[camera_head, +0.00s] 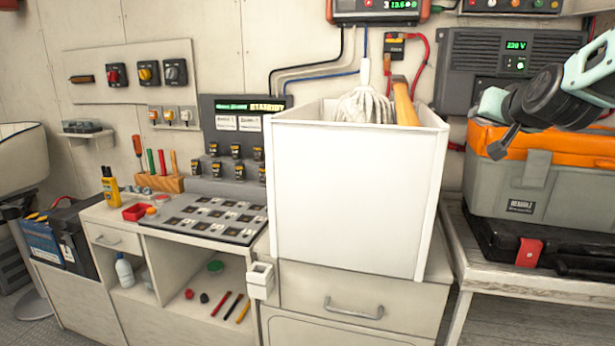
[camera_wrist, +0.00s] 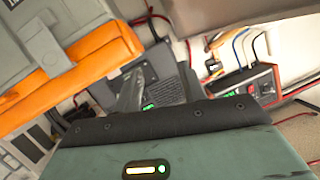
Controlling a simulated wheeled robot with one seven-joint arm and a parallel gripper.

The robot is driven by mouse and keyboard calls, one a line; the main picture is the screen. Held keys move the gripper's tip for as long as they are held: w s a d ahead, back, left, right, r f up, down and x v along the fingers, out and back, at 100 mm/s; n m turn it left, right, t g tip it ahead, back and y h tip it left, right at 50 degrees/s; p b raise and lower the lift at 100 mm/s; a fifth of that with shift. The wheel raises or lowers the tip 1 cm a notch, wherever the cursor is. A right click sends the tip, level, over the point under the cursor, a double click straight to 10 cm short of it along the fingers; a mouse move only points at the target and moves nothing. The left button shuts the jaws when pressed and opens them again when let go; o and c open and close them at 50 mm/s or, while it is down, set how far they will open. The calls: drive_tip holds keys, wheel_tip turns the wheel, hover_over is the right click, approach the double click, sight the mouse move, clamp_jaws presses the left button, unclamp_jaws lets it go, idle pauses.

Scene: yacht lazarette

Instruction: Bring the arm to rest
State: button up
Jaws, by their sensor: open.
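My arm reaches in from the upper right edge of the head view, with mint and black links. My gripper (camera_head: 504,138) is at its end, in front of the orange and grey toolbox and the wall charger. It is open, and I see nothing held in it. In the wrist view its mint housing with a lit indicator fills the bottom, and the fingers are hard to make out. The gripper appears tilted and raised above the bench.
A white bin (camera_head: 355,195) with a mop head and wooden handle stands on the drawer cabinet, left of my gripper. The toolbox (camera_head: 560,185) sits on a black case on the right bench. A charger (camera_head: 468,55) hangs behind. Small tools lie at left.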

drive_tip(key=s+a+f+n+g+y, duration=0.1)
drive_tip(key=s+a+f+g, duration=0.15)
drive_tip(key=s+f, duration=0.4)
drive_tip(key=s+a+f+n+g+y, duration=0.1)
drive_tip(key=s+a+f+n+g, duration=0.2)
drive_tip(key=f, duration=0.6)
drive_tip(key=s+f+g, duration=0.3)
drive_tip(key=s+f, duration=0.3)
drive_tip(key=s, duration=0.3)
drive_tip(key=s+f+g, duration=0.4)
drive_tip(key=s+f, duration=0.1)
drive_tip(key=s, duration=0.4)
drive_tip(key=s+a+r+n+g, duration=0.1)
drive_tip(key=s+a+n, duration=0.3)
drive_tip(key=s+a, duration=0.2)
drive_tip(key=s+a+r+n+g, duration=0.1)
drive_tip(key=s+a+n, duration=0.3)
drive_tip(key=a, duration=0.7)
drive_tip(key=s, duration=0.2)
drive_tip(key=shift+s+a+y, duration=0.25)
drive_tip(key=shift+s+y, duration=0.05)
